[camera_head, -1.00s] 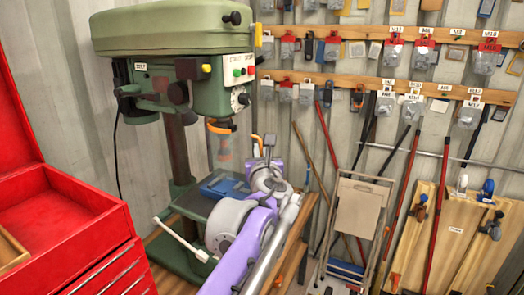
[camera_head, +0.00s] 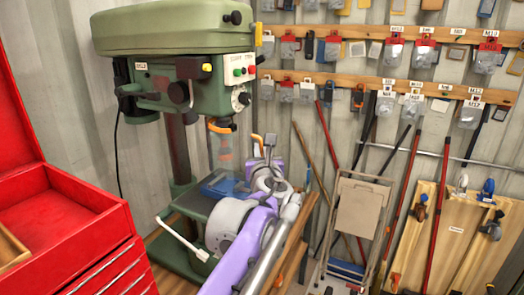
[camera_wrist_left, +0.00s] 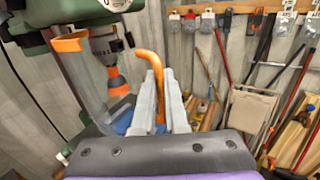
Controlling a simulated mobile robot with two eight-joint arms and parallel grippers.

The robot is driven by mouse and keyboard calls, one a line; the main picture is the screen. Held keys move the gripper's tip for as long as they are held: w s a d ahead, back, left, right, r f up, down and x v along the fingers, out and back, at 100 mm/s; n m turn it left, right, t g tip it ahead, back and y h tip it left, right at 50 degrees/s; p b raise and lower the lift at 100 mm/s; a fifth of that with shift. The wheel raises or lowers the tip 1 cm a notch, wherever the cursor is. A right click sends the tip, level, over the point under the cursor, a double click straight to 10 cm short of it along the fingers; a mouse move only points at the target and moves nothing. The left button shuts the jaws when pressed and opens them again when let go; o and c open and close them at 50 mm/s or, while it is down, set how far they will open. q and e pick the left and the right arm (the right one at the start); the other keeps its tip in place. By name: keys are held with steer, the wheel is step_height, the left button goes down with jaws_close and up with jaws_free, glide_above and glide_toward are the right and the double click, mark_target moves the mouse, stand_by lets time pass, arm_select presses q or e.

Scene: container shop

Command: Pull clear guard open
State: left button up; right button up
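The green drill press (camera_head: 175,35) stands at the left of the head view. Its clear guard (camera_wrist_left: 88,85) hangs below an orange bracket (camera_wrist_left: 68,42) beside the chuck (camera_wrist_left: 104,48). In the head view the guard (camera_head: 222,152) is faint. My left gripper (camera_wrist_left: 163,75) is just right of the guard, with its fingers upright and a narrow gap between them. A bent orange rod (camera_wrist_left: 151,62) shows in that gap; I cannot tell whether the fingers touch it or whether it joins the guard. My right gripper is not in view.
A blue vise (camera_head: 222,185) sits on the press table below the chuck. A white-tipped lever (camera_head: 182,240) sticks out at the front. A red tool cabinet (camera_head: 75,225) is at the left. A folded step stool (camera_head: 360,212) and hanging hardware line the wall at the right.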

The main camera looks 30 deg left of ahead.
arm_select(q)
steer(key=shift+s+a+f, duration=0.1)
steer(key=shift+s+f, duration=0.1)
steer(key=shift+f, duration=0.15)
steer(key=s+d+r+p, duration=0.1)
steer(key=s+d, duration=0.1)
steer(key=s, duration=1.1)
steer(key=shift+s+d+r+p, duration=0.15)
steer(key=shift+r+p, duration=0.05)
steer(key=shift+p, duration=0.15)
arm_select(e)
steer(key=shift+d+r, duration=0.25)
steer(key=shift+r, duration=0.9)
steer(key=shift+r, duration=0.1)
